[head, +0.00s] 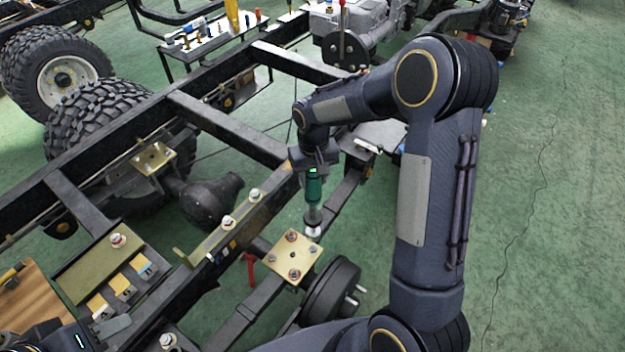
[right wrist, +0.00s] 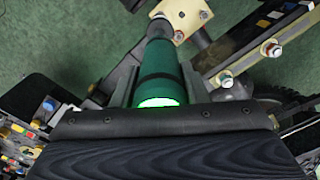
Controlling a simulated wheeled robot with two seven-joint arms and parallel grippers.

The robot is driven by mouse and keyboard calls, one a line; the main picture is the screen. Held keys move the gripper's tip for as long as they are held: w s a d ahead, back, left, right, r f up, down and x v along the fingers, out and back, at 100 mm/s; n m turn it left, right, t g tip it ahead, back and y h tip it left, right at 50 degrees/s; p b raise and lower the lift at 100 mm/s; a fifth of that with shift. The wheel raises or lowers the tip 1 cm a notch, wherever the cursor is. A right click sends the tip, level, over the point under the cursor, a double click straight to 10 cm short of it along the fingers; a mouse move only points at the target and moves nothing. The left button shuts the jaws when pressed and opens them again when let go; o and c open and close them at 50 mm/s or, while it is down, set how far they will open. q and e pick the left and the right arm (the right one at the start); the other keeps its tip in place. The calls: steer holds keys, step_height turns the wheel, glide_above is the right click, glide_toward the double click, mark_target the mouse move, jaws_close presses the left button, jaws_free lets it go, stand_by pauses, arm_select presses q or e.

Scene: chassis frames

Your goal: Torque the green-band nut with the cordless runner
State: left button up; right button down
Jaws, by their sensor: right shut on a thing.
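My right gripper (head: 314,160) is shut on the green cordless runner (head: 314,188), which hangs nose down. Its nose is close to the far right edge of the brass plate (head: 291,258); I cannot tell if it touches anything. Several nuts sit on this plate, one at its right corner (head: 312,249). Their band colours are too small to tell. In the right wrist view the runner (right wrist: 160,72) lies between the jaws, its dark nose beside the plate (right wrist: 184,14). My left gripper (head: 75,338) shows only partly at the bottom left; its jaws are unclear.
Dark chassis rails (head: 195,115) run diagonally across the scene. A brake drum (head: 332,292) sits beside the plate. An olive tray (head: 100,268) and yellow and blue blocks (head: 120,285) lie at the left. A wheel (head: 62,75) stands further back. The floor at right is clear.

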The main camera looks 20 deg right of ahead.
mark_target(313, 201)
steer(key=shift+f+b, duration=2.45)
steer(key=shift+f, duration=1)
steer(key=shift+f+b, duration=1.55)
steer(key=shift+f, duration=0.15)
stand_by(0.7)
steer(key=shift+s+f, duration=0.1)
stand_by(2.0)
